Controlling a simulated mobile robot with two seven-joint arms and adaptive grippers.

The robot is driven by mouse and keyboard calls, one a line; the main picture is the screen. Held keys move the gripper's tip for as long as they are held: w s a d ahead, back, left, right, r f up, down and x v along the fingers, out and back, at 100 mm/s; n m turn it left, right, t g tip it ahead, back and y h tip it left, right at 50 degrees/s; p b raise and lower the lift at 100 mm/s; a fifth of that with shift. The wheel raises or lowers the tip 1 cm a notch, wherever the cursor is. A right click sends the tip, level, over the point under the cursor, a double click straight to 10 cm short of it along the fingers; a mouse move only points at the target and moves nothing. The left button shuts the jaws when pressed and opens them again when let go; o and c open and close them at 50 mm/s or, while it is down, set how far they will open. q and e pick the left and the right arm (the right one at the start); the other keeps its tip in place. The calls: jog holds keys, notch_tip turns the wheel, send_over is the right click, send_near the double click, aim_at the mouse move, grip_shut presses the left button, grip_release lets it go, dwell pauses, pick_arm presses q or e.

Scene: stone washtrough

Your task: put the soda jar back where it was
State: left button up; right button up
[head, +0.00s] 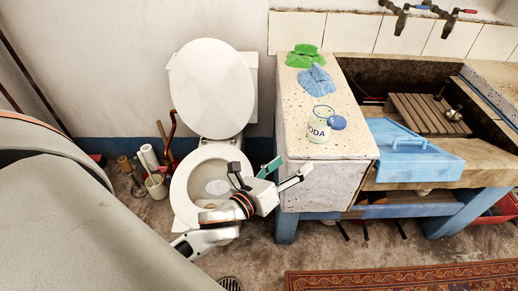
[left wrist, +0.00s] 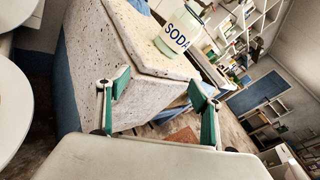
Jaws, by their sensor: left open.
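The soda jar (head: 319,125) is a clear jar with dark SODA lettering. It stands upright on the speckled stone ledge (head: 300,92), near the front edge. It also shows in the left wrist view (left wrist: 178,32), at the top, beyond the fingers. A round blue thing (head: 338,122) is right beside the jar; I cannot tell whether it is a lid. My left gripper (head: 268,171) is open and empty, in front of the toilet and left of the ledge, below its top and apart from the jar. Its two green-padded fingers frame the ledge's side in the left wrist view (left wrist: 160,92).
A green cloth (head: 303,56) and a blue cloth (head: 316,80) lie farther back on the ledge. A blue tray-like piece (head: 408,150) and a slatted wooden board (head: 428,113) are at the trough. The toilet (head: 212,90) stands left, lid up. A rug (head: 400,281) covers the floor in front.

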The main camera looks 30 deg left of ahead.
pick_arm(q)
jog(key=s+f+n+g, duration=0.5)
jog(key=s+f+n, duration=1.3)
jog(key=n, duration=0.9)
notch_tip(320, 180, down, 4)
jog(key=shift+s+r+g, duration=0.2)
jog(key=shift+s+g, duration=0.15)
jog(key=shift+g, duration=0.05)
jog(key=shift+r, duration=0.1)
